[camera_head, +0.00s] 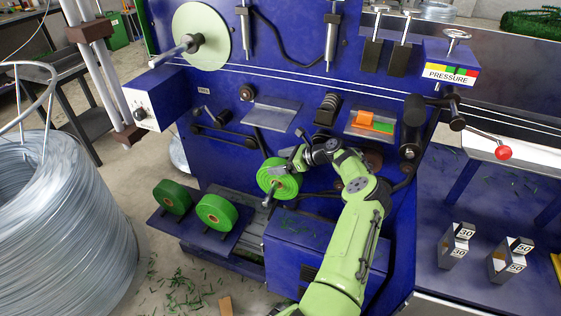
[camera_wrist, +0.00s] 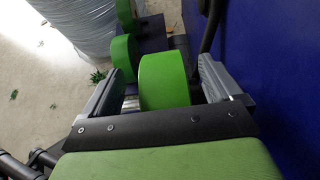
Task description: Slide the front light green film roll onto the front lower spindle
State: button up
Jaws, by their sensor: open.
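The light green film roll (camera_head: 283,184) is at the front of the blue machine, low down. A grey spindle end (camera_head: 268,201) sticks out toward the front from its middle, so the roll appears to be around the lower spindle. How far on it sits is hard to tell. My gripper (camera_head: 290,163) is at the roll's upper right side. In the wrist view the roll (camera_wrist: 163,80) stands between my two grey fingers, with a gap at the right finger. The fingers are open. Contact on the left side is unclear.
Two darker green rolls, one behind (camera_head: 172,196) and one in front (camera_head: 216,212), rest on a blue shelf at the left. A large wire coil (camera_head: 60,220) stands farther left. A blue box (camera_head: 300,245) lies just below the spindle. Green scraps litter the floor.

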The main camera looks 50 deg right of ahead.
jog(key=p+v, duration=0.2)
jog(key=v, duration=0.5)
jog(key=shift+s+r+p, duration=0.15)
jog(key=shift+s+p, duration=0.1)
jog(key=shift+p, duration=0.05)
